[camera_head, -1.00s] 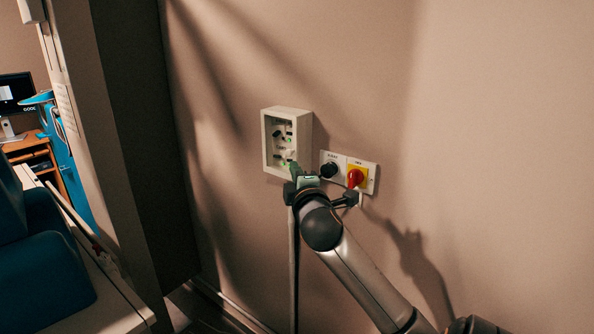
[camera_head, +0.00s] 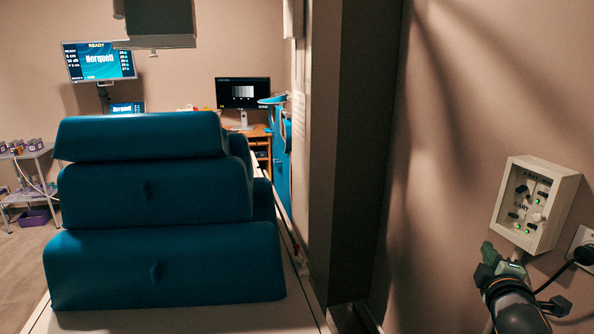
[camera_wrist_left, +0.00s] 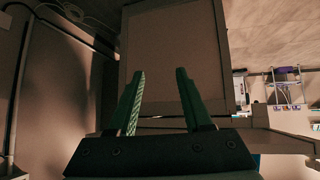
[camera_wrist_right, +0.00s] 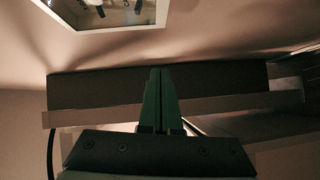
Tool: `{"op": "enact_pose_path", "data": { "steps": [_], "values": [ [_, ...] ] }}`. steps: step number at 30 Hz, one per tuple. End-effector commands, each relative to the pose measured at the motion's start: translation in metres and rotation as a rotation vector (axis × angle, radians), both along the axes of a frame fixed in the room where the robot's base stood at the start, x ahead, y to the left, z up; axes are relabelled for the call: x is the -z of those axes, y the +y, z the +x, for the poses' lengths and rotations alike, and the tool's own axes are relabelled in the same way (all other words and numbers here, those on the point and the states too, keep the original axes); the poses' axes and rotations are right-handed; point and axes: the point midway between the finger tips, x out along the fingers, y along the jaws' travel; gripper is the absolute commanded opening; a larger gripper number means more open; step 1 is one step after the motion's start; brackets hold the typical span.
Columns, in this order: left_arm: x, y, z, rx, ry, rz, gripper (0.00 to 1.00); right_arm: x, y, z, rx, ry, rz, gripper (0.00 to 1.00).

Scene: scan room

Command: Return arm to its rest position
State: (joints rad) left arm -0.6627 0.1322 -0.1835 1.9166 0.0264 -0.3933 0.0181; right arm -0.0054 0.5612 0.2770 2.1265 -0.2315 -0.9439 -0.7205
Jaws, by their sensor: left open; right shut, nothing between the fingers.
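My right gripper (camera_head: 497,258) is at the lower right of the head view, just below and left of the white wall control box (camera_head: 558,202). It is shut and empty, with its two green fingers together in the right wrist view (camera_wrist_right: 158,98). The control box has several switches and green lights, and part of it shows at the top of the right wrist view (camera_wrist_right: 100,12). My left gripper (camera_wrist_left: 160,98) shows only in its own wrist view. Its green fingers are apart with nothing between them.
Teal padded cushions (camera_head: 165,265) on a white table fill the left and middle of the head view. A dark column (camera_head: 345,150) stands between table and wall. Monitors (camera_head: 98,62) and a wire trolley (camera_head: 30,185) are farther back.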

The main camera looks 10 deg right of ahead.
Motion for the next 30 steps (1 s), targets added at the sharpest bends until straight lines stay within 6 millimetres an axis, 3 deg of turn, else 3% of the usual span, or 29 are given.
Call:
{"op": "enact_pose_path", "data": {
  "steps": [5,8,12,18,24,30],
  "values": [
    [0.002,0.0,-0.009,0.0,0.018,0.0,0.5,0.084,0.043,0.0,-0.097,0.061,0.189,0.0],
    [0.005,0.0,-0.015,0.001,0.033,0.001,0.5,0.141,0.078,-0.009,-0.148,0.102,0.339,0.0],
    [0.002,0.0,-0.013,0.0,0.03,0.0,0.5,0.224,0.138,-0.041,-0.195,0.164,0.598,0.0],
    [-0.003,0.0,-0.01,0.001,0.021,0.001,0.5,0.316,0.232,-0.114,-0.18,0.24,1.007,0.0],
    [-0.007,0.0,-0.007,0.0,0.016,0.0,0.5,0.359,0.304,-0.179,-0.102,0.275,1.321,0.0],
    [-0.007,0.0,-0.007,0.0,0.016,0.0,0.5,0.368,0.329,-0.204,-0.061,0.281,1.439,0.0]
  ]
}}
